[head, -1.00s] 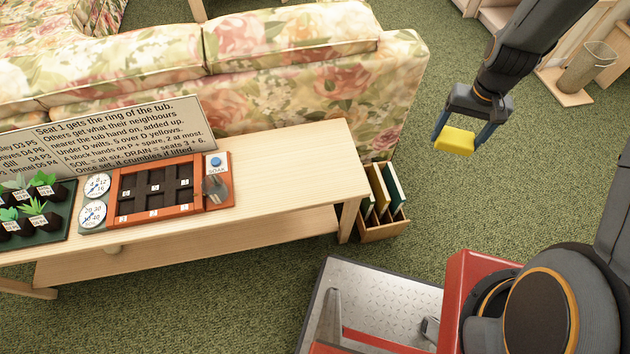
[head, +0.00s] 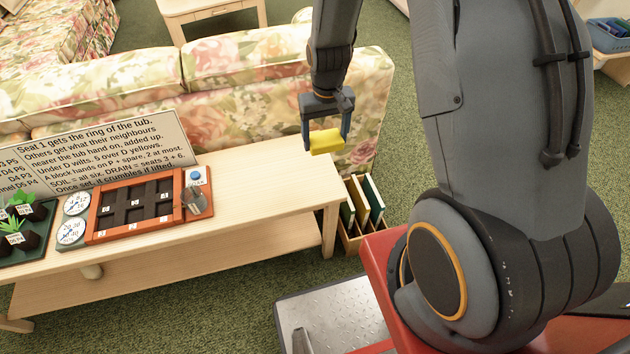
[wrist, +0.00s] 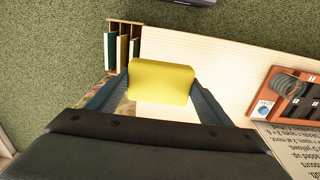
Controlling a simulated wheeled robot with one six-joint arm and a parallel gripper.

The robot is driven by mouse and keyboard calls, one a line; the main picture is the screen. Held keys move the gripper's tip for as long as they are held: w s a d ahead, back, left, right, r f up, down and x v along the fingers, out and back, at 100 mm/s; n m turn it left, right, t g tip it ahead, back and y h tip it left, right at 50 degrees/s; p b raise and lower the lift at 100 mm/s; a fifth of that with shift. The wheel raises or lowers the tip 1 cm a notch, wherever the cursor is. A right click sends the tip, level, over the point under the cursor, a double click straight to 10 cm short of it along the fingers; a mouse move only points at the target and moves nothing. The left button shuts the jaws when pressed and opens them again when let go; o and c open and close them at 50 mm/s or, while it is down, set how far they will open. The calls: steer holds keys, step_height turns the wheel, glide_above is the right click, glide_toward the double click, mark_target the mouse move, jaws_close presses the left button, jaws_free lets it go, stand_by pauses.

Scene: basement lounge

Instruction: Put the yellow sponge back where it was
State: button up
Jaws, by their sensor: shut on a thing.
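The yellow sponge (head: 326,141) is held between the two fingers of my gripper (head: 325,134). In the head view it hangs in the air over the right end of the wooden table (head: 262,190), in front of the floral sofa. The wrist view shows the sponge (wrist: 160,82) gripped at both ends by my fingers, with the pale table top (wrist: 215,55) below it. The sponge looks level and apart from the table.
A book crate (head: 352,245) stands by the table's right end. The table's right part is bare.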

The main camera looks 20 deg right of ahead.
steer(key=b, duration=0.9)
glide_toward(321, 177)
step_height(321, 177, down, 6)
steer(key=shift+f+p, duration=0.1)
steer(key=shift+p, duration=0.25)
steer(key=shift+f, duration=0.15)
steer(key=o, duration=1)
